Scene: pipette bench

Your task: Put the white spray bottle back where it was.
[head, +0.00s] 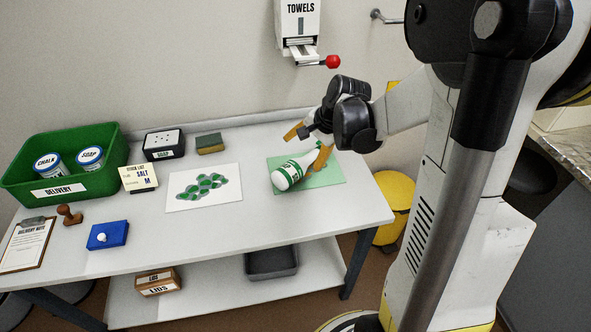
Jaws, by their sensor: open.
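A white bottle with green bands (293,174) lies tilted on its side on the green mat (329,178), at the right part of the table. It is the only white bottle in view; I cannot make out a spray head. My gripper (302,153) is open, with its two orange fingers pointing down and left. One finger is beside the bottle's upper right end and overlaps it in the picture; I cannot tell if they touch. The other finger is apart from it, above and behind. The bottle's far end is partly hidden by the gripper.
Left of the mat lies a white sheet with green shapes (173,201). The table's front middle is clear.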

